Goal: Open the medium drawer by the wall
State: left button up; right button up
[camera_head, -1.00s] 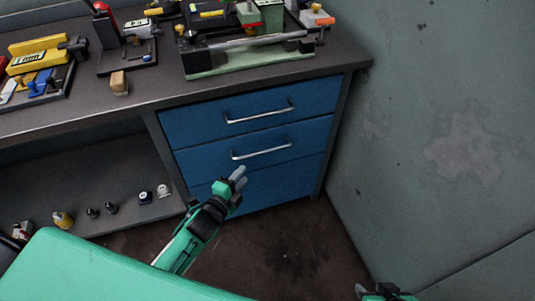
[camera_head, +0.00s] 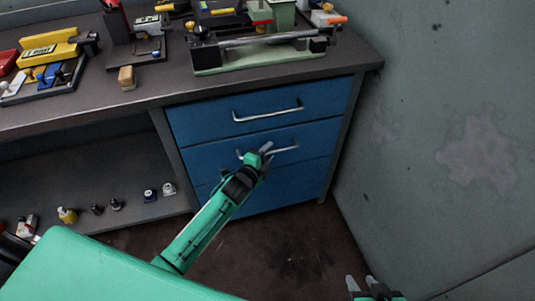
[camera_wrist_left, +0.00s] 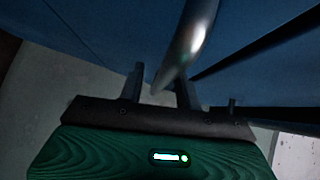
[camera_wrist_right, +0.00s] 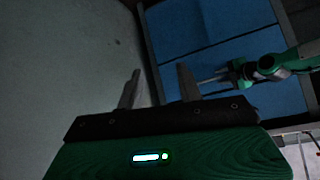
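The blue drawer unit stands under the bench, close to the wall. Its middle drawer (camera_head: 312,137) has a silver handle (camera_head: 284,149) and is closed. My left gripper (camera_head: 266,148) is at the left part of this handle and hides some of it. In the left wrist view the silver handle (camera_wrist_left: 187,45) runs down between the two open fingers (camera_wrist_left: 157,88). I cannot tell whether they touch it. My right gripper (camera_head: 361,284) is open and empty, low by the wall. The right wrist view shows its spread fingers (camera_wrist_right: 156,88) and the blue drawer fronts beyond.
The top drawer (camera_head: 268,108) above is closed, with its own silver handle. The wall (camera_head: 440,120) stands to the right of the unit. The bench top (camera_head: 110,92) carries tools and a wooden block (camera_head: 127,78). The floor (camera_head: 290,240) before the drawers is clear.

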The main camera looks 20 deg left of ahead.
pick_arm(q)
grip_shut()
jog(key=shift+s+d, duration=0.1)
